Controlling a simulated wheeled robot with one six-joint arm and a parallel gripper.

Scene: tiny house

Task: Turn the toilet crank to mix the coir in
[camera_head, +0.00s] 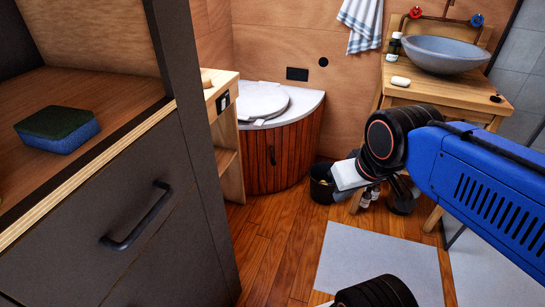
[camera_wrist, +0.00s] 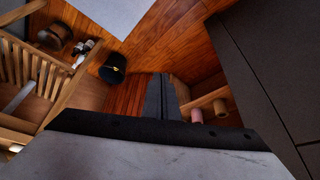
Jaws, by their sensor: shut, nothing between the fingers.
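The toilet (camera_head: 285,148) stands in the back corner in the head view, with a curved front of dark wooden slats and a white lid (camera_head: 262,100) lying closed. Part of the slatted front (camera_wrist: 125,95) shows in the wrist view. My gripper (camera_wrist: 161,90) is shut and empty, its dark fingers pointing toward the gap between the slats and a shelf. In the head view its fingertips cannot be made out. No coir is visible.
A dark bucket (camera_head: 322,184) stands on the floor right of the toilet. A wooden washstand (camera_head: 440,95) with a grey basin (camera_head: 440,52) is at right. A dark cabinet (camera_head: 150,215) fills the left, a sponge (camera_head: 58,130) on its shelf. The floor before the toilet is clear.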

